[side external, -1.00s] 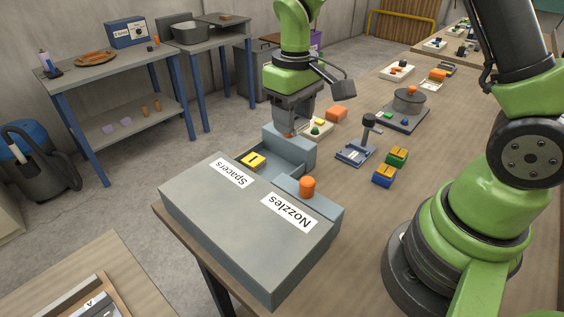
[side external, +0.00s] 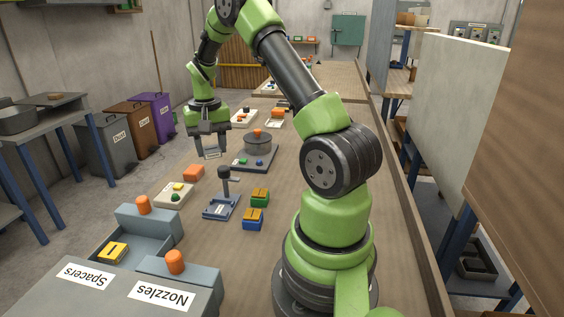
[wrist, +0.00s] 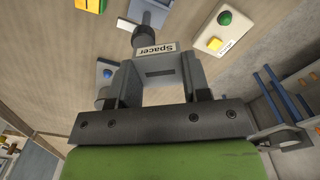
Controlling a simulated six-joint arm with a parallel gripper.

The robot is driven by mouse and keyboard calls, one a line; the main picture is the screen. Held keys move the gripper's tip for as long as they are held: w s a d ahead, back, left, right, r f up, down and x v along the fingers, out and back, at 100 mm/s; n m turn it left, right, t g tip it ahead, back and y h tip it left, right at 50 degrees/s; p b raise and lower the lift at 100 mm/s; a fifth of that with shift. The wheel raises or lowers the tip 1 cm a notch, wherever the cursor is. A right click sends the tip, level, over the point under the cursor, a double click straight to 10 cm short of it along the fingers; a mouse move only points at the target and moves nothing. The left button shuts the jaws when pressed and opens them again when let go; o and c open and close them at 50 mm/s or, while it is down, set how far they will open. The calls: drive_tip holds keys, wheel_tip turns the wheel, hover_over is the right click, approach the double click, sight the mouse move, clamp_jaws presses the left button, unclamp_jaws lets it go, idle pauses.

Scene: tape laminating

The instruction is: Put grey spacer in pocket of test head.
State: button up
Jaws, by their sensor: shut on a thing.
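My gripper (side external: 209,152) is shut on the grey spacer, a block with a "Spacer" label. In the wrist view the spacer (wrist: 161,72) sits between the two fingers of my gripper (wrist: 162,90), label facing the camera. In the side view it hangs above the table, left of the round dark device (side external: 258,146) with an orange knob. No label names the test head in view. A blue-grey stand with a dark-topped post (side external: 222,200) is nearer the camera. I cannot tell which fixture is the test head, and no pocket is clear.
The Spacers drawer (side external: 150,245) stands open with a yellow block (side external: 113,252) inside. An orange block (side external: 194,172), a white button box (side external: 173,195), a green block (side external: 260,197) and a blue-yellow block (side external: 253,218) lie on the table. Some bare table lies between them.

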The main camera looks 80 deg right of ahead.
drive_tip(key=s+d+f+m, duration=0.4)
drive_tip(key=s+d+m, duration=0.4)
drive_tip(key=d, duration=0.4)
drive_tip(key=n, duration=0.1)
hover_over(265, 179)
wheel_tip(265, 179, down, 5)
drive_tip(key=shift+s+r, duration=0.1)
drive_tip(key=shift+f, duration=2.45)
drive_tip(key=shift+f, duration=0.1)
drive_tip(key=o, duration=0.9)
